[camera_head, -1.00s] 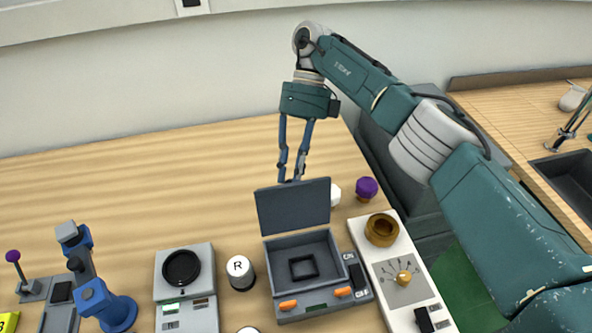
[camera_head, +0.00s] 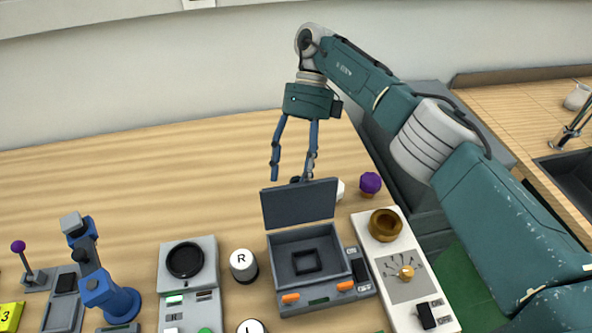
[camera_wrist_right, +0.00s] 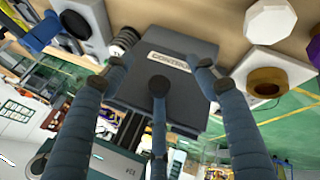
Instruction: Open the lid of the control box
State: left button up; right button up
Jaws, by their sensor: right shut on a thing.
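The control box (camera_head: 323,303) is grey with two orange latches and stands on the wooden table in the head view. Its dark grey lid (camera_head: 300,206) stands raised, tilted up at the back, so the inside shows with a square dark frame in it. My right gripper (camera_head: 291,179) is at the lid's top edge, reaching down from behind, its fingers against the lid and their tips partly hidden. In the right wrist view the lid (camera_wrist_right: 185,92) with its CONTROL label lies between the dark fingers. My left gripper is not in view.
A panel with a brass ring (camera_head: 385,225) and dial stands right of the box. A purple-topped knob (camera_head: 370,183) is behind it. The table behind is clear.

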notch_tip(320, 180, up, 10)
dwell(0.5)
dwell(0.3)
jog(key=shift+f, duration=0.1)
